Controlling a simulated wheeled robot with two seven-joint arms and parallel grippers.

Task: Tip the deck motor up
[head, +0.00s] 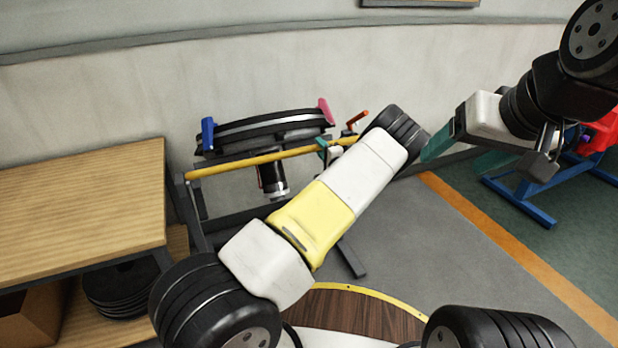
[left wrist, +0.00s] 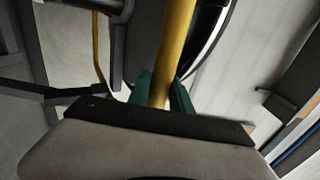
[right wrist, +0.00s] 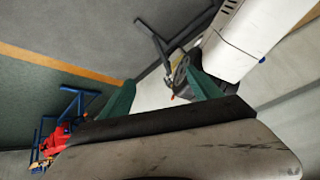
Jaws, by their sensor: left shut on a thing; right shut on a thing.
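The deck motor (head: 272,180) is a dark cylinder with a silvery lower end. It hangs below a round black-and-grey deck (head: 265,131) on a stand by the wall. A yellow bar (head: 235,165) runs along the front; it also shows in the left wrist view (left wrist: 176,40). My left gripper (head: 325,150) has its teal fingers on either side of this bar, and the left wrist view (left wrist: 163,92) shows it shut on it. My forearm partly hides that hand. My right gripper (head: 462,148) is in mid-air, right of the stand. In the right wrist view (right wrist: 160,92), its fingers are wide apart with nothing visible between them.
The deck carries a blue clamp (head: 207,134) and a pink one (head: 325,111). A red handle (head: 357,118) stands beside it. A wooden bench (head: 85,205) is at the left, a blue frame (head: 515,200) at the right.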

